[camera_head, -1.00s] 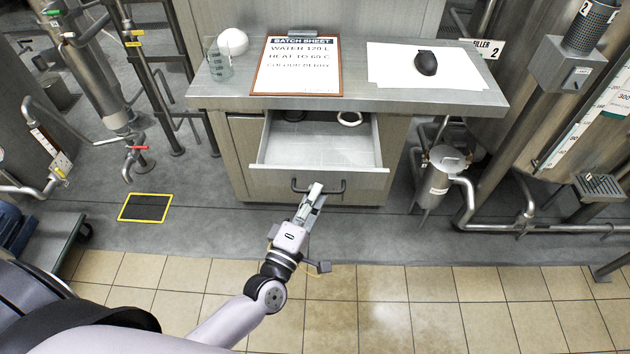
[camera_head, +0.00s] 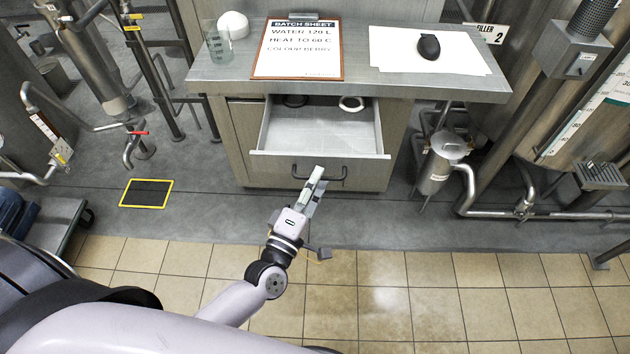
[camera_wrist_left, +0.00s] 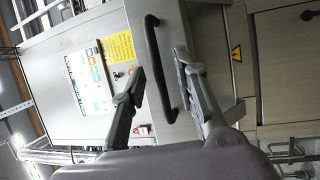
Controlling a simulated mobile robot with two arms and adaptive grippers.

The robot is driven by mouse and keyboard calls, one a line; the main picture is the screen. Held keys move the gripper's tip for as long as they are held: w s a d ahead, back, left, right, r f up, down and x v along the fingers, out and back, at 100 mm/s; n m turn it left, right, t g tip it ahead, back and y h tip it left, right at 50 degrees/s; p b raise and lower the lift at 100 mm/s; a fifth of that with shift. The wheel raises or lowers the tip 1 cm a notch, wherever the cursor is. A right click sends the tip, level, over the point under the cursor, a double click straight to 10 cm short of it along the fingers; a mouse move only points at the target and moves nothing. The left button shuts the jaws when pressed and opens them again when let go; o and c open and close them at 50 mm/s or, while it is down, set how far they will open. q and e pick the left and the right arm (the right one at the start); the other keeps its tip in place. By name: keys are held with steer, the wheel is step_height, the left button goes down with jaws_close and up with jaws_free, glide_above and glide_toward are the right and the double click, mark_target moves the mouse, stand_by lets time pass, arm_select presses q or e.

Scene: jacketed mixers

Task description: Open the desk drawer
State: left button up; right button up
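The desk drawer (camera_head: 300,171) is pulled out, with its inside showing below the desk top. Its dark bar handle (camera_head: 337,178) is on the front face. My left gripper (camera_head: 314,178) is at the handle, left of its middle. In the left wrist view, the two fingers (camera_wrist_left: 160,72) stand apart, with the dark handle (camera_wrist_left: 154,50) between them; gaps show, so it is not clamped. Contact cannot be told. My right gripper is not in view.
The desk top (camera_head: 350,88) holds a clipboard sheet (camera_head: 297,50), a glass beaker (camera_head: 218,47), a white bowl-like thing (camera_head: 233,25) and a dark mouse-like thing (camera_head: 428,46) on paper. A ring (camera_head: 351,103) lies in the drawer. Pipes stand both sides; the tiled floor in front is clear.

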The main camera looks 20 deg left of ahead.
arm_select(q)
steer(key=shift+s, duration=0.1)
steer(key=v, duration=1.2)
steer(key=s+a+f+m+g, duration=0.1)
steer(key=s+f+m+g, duration=0.35)
steer(key=f, duration=1.15)
steer(key=s+a+f+m+g, duration=0.15)
steer(key=f+m+g, duration=0.45)
steer(key=f, duration=1)
steer(key=s+a+f+m+g+y, duration=0.1)
steer(key=s+f+m+g, duration=0.3)
steer(key=s+f, duration=0.4)
steer(key=s+a+f+m+g+y+b, duration=0.1)
steer(key=s+a+f+m+g, duration=0.3)
steer(key=s+f, duration=0.5)
steer(key=s, duration=0.4)
